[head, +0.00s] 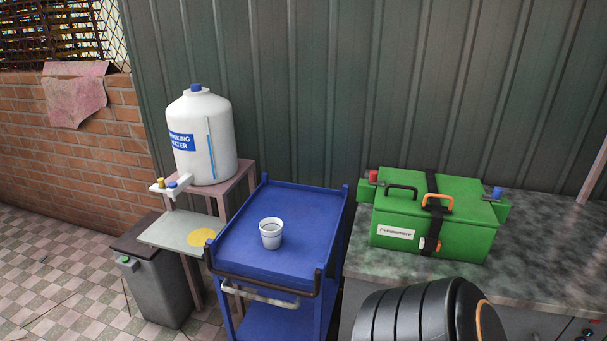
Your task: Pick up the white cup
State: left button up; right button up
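The white cup (271,234) stands upright on the top shelf of a blue cart (300,203), a little left of the shelf's middle and towards its front. Its open top faces up and it looks empty. Nothing touches it from the sides. Neither my left nor my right gripper is in view.
A white drinking-water dispenser (207,135) stands on a small table behind the cart to the left. A grey bin (160,285) is below it. A green box (435,215) sits on the counter (540,265) at right. The cart's front has a dark rail. The rest of the cart top is clear.

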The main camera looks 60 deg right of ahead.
aim_at(271, 229)
jog(key=z, duration=1.8)
